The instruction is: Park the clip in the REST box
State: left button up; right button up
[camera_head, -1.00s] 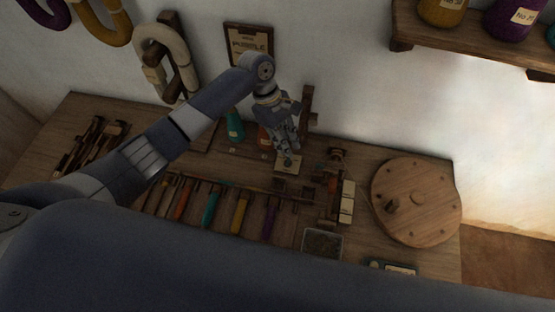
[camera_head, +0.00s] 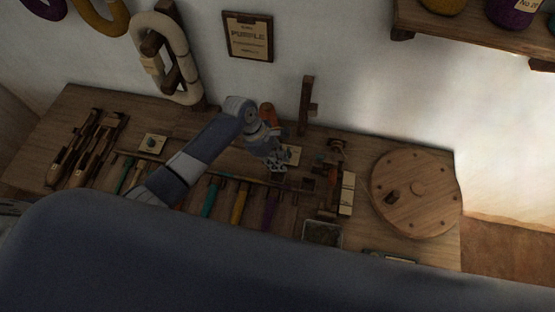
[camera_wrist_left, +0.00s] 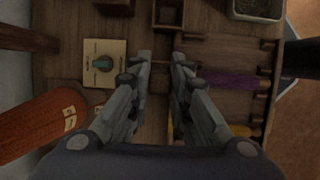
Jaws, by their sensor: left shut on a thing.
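My left gripper (camera_head: 277,166) is low over the middle of the bench in the head view. In the left wrist view its fingers (camera_wrist_left: 161,66) are shut on a small, thin, dark thing. I take it to be the clip, but it is mostly hidden by the fingers. A small open wooden box (camera_wrist_left: 168,15) lies ahead of the fingertips in the left wrist view, apart from them. I cannot read a REST label on it. A pale card with a teal round piece (camera_wrist_left: 104,63) lies left of the fingers. My right gripper is not in view.
A wooden post (camera_head: 306,105) rises behind the gripper. Handled tools, one purple (camera_head: 271,210), lie in front. A grey-filled tray (camera_head: 321,233) and a round wooden disc (camera_head: 414,194) are to the right.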

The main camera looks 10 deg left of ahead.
pick_arm(q)
jog(key=shift+f+b, duration=1.6)
jog(key=shift+b, duration=0.1)
jog(key=shift+f, duration=1.65)
jog(key=o, duration=0.8)
jog(key=shift+o, duration=0.4)
jog(key=o, duration=0.3)
